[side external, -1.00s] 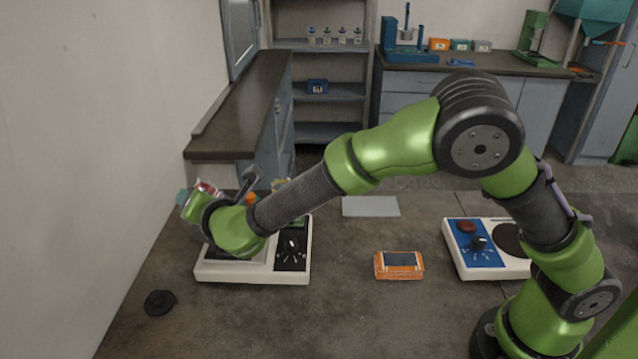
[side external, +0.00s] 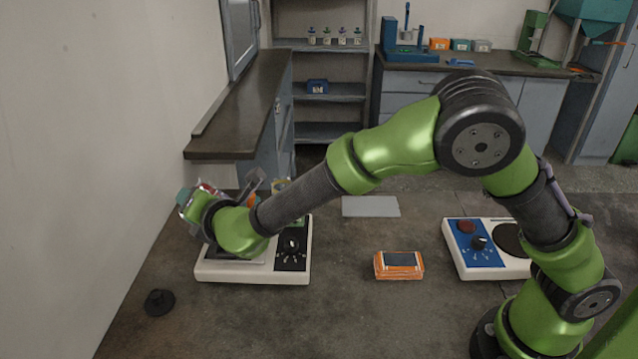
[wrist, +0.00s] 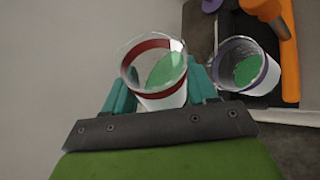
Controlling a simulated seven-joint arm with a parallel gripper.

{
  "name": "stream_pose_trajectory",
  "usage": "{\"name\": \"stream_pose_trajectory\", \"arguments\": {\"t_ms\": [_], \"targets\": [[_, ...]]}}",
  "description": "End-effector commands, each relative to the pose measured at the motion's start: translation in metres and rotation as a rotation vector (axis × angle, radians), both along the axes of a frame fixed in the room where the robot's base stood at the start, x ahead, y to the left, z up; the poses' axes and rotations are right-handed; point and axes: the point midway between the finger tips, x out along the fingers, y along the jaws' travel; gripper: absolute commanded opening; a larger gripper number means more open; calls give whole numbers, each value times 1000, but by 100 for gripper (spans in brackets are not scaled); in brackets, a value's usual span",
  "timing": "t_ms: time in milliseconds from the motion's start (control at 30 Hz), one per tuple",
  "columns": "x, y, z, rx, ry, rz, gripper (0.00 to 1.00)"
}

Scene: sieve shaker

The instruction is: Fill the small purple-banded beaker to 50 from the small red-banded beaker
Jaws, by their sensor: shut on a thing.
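My gripper (wrist: 160,88) has its teal fingers shut on the small red-banded beaker (wrist: 150,50). That beaker is clear, tilted, and holds green material lying toward the right side of its mouth. The small purple-banded beaker (wrist: 272,76) is just right of it in the wrist view and also has green material inside. I cannot tell its reading or whether the rims touch. In the side view my gripper (side external: 188,198) is at the far left above a white device, with a bit of the red-banded beaker (side external: 207,188) showing. The purple-banded beaker is hidden there behind my arm.
The white device with a black dial panel (side external: 292,246) sits under my wrist. An orange-framed device (side external: 399,265) and a blue-panelled device (side external: 477,244) stand to the right. A black knob-like piece (side external: 159,302) lies front left, and a grey plate (side external: 370,206) lies behind. The wall is close on the left.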

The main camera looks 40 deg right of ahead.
Motion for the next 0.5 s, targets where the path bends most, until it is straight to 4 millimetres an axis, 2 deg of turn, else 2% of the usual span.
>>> {"name": "stream_pose_trajectory", "arguments": {"t_ms": [500], "targets": [[0,-1,2,30,-9,0,24]]}}
